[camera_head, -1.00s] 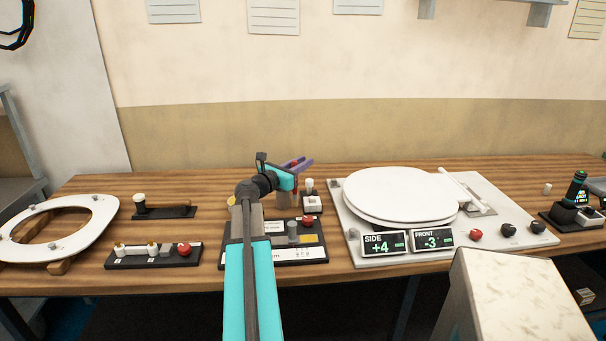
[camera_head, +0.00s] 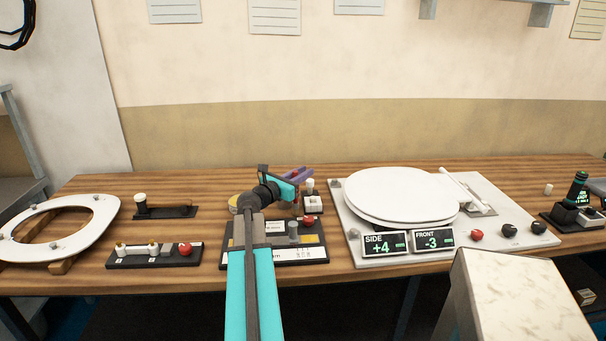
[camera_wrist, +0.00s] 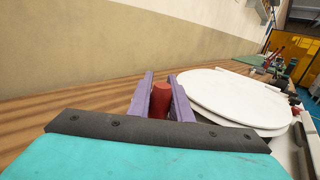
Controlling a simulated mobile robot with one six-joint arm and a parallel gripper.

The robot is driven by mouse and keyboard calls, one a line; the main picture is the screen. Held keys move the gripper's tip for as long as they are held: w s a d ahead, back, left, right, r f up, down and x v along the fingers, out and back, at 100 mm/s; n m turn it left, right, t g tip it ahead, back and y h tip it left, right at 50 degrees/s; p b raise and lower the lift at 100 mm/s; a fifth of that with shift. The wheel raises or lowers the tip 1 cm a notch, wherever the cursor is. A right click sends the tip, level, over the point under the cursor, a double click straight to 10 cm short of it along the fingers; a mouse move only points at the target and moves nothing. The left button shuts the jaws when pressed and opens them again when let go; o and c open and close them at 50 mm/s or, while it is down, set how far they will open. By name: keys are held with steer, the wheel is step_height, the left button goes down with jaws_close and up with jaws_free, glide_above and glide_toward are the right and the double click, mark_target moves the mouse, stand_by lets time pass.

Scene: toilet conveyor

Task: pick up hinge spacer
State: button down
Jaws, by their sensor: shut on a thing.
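My gripper (camera_head: 297,176) is above the back of the dark panel with a red button in the head view. In the wrist view its two purple fingers (camera_wrist: 160,95) are shut on a red cylindrical piece, the hinge spacer (camera_wrist: 160,100). The spacer sits between the fingers, its rounded top showing and its lower part hidden by the gripper body. In the head view only a small reddish bit of it shows between the fingers.
The white toilet seat and lid (camera_head: 400,194) rest on a pale fixture just right of my gripper. Two displays (camera_head: 408,242) read side +4 and front -3. A white seat ring (camera_head: 62,232) lies at the left. A black panel with a red knob (camera_head: 155,255) stands at the front left.

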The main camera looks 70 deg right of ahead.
steer(key=shift+f, duration=0.15)
steer(key=c, duration=1.6)
jaws_free()
steer(key=shift+r, duration=0.2)
steer(key=b+v, duration=0.1)
steer(key=v, duration=1.1)
steer(key=shift+a+b, duration=0.1)
steer(key=shift+b, duration=0.25)
